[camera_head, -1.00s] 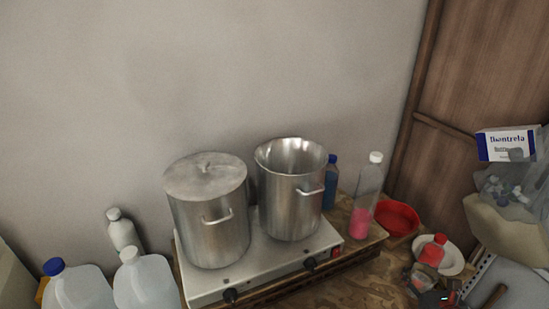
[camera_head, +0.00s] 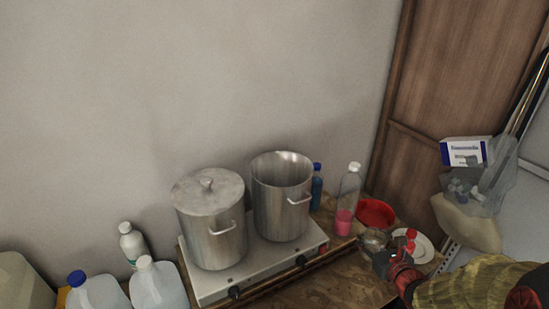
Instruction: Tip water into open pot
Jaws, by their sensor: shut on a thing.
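The open pot (camera_head: 283,205) is a tall steel pot without a lid, on the right side of a two-burner hot plate (camera_head: 213,286). My gripper (camera_head: 381,256), dark, comes in from the lower right and is shut on a small clear glass container (camera_head: 374,238). It holds the container to the right of the hot plate, apart from the open pot and lower than its rim. The container looks about upright; I cannot make out its contents. The inside bottom of the pot is hidden.
A lidded steel pot (camera_head: 211,222) stands left of the open pot. A bottle with pink liquid (camera_head: 347,205), a blue bottle (camera_head: 316,190), a red bowl (camera_head: 376,211) and a white plate (camera_head: 424,246) with a red item stand to the right. Water jugs (camera_head: 158,288) are at left.

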